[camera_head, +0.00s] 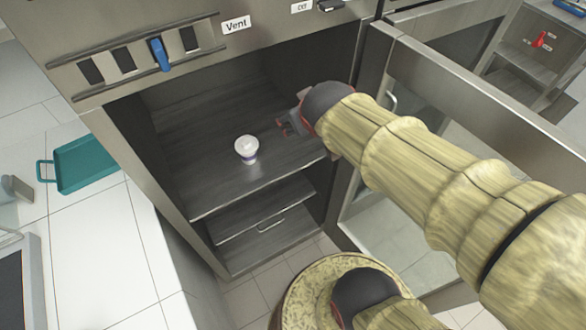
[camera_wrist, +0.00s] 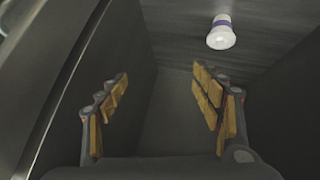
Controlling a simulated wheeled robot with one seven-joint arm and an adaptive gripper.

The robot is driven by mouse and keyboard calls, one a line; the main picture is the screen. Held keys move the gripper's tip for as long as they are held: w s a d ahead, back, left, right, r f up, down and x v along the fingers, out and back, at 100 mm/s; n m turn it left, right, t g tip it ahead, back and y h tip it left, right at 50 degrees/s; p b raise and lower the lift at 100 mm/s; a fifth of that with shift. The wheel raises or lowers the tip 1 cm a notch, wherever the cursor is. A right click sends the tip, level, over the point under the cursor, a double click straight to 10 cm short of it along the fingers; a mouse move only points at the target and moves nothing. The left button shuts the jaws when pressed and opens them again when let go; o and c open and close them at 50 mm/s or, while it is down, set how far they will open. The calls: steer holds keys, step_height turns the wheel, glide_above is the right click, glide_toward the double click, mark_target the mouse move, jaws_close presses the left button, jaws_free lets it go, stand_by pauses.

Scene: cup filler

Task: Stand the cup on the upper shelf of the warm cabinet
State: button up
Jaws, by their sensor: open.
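The white cup (camera_head: 247,149) with a purple band and a white lid stands upright on the upper shelf (camera_head: 205,190) of the warm cabinet (camera_head: 180,205), near the middle of its front part. My gripper (camera_head: 286,127) is at the right side of the cabinet opening, to the right of the cup and apart from it. In the wrist view my gripper (camera_wrist: 160,105) is open with nothing between its fingers. The cup (camera_wrist: 221,33) shows there at the upper right, beyond the fingertips.
The glass cabinet door (camera_head: 390,215) stands open on the right, close to my arm. A lower shelf (camera_head: 265,208) lies below the cup's shelf. A blue vent slider (camera_head: 159,54) is above the opening. A teal tray (camera_head: 88,163) rests on the white counter at left.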

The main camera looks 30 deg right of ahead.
steer(key=s+a+g+y, duration=0.2)
steer(key=s+a+y, duration=0.1)
steer(key=s+a, duration=0.7)
steer(key=s, duration=0.3)
steer(key=shift+r+g, duration=0.15)
steer(key=shift+g, duration=0.15)
steer(key=shift+c, duration=0.9)
